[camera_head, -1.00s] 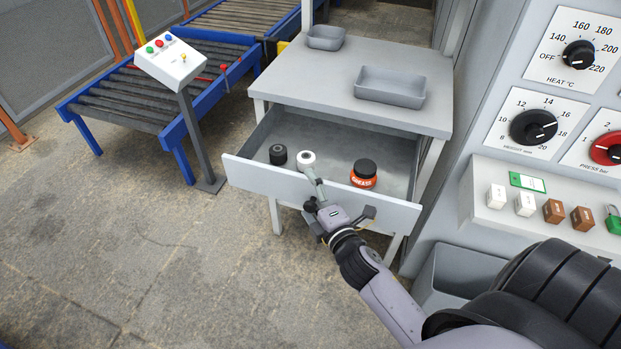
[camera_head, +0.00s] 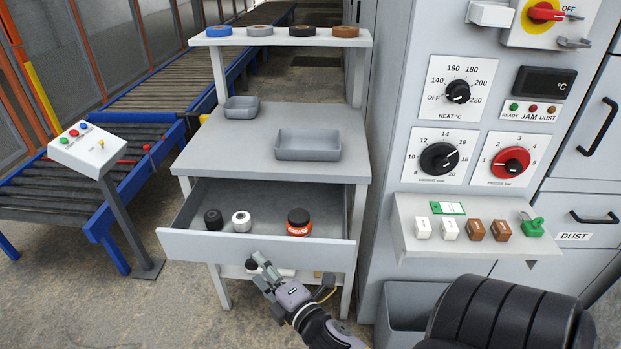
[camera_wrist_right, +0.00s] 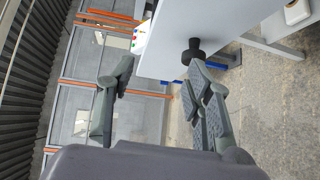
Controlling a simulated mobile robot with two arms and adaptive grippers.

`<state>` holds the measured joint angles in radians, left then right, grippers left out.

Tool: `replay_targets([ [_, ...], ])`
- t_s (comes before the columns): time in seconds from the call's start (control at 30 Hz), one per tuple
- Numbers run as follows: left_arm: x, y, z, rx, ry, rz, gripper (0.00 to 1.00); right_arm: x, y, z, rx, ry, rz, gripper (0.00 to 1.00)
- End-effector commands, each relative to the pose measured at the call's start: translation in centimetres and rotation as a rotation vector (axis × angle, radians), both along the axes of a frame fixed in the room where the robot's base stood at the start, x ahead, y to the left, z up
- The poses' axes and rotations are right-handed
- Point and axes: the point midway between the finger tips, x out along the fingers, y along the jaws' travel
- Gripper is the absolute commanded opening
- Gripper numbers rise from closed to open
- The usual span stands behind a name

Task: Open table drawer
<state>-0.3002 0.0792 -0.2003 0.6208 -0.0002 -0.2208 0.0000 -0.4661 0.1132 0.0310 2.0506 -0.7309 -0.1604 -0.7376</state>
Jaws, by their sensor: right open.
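The table drawer (camera_head: 258,250) stands open, pulled out from under the grey table top (camera_head: 270,155). Inside it are a black roll (camera_head: 213,220), a white roll (camera_head: 241,221) and a dark-lidded orange grease jar (camera_head: 299,222). My right gripper (camera_head: 288,278) is open and empty, in front of the drawer and low at its front panel. In the right wrist view, the fingers (camera_wrist_right: 160,66) are spread, with a black knob (camera_wrist_right: 193,50) on the pale panel near one fingertip. I cannot tell whether they touch. My left gripper is not in view.
A control cabinet (camera_head: 385,130) with dials stands close on the right. A grey bin (camera_head: 405,305) is on the floor below it. A button post (camera_head: 130,225) and a roller conveyor (camera_head: 60,190) are on the left. Two grey trays (camera_head: 308,146) sit on the table top.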

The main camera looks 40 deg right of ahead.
Motion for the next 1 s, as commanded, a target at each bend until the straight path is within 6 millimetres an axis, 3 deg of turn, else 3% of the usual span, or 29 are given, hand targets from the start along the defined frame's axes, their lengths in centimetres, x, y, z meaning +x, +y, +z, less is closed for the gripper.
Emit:
replay_targets([
  [1.0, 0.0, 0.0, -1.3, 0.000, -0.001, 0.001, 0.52, -7.2, 0.6, -0.3, 0.002, 0.005, -0.002, 0.47],
])
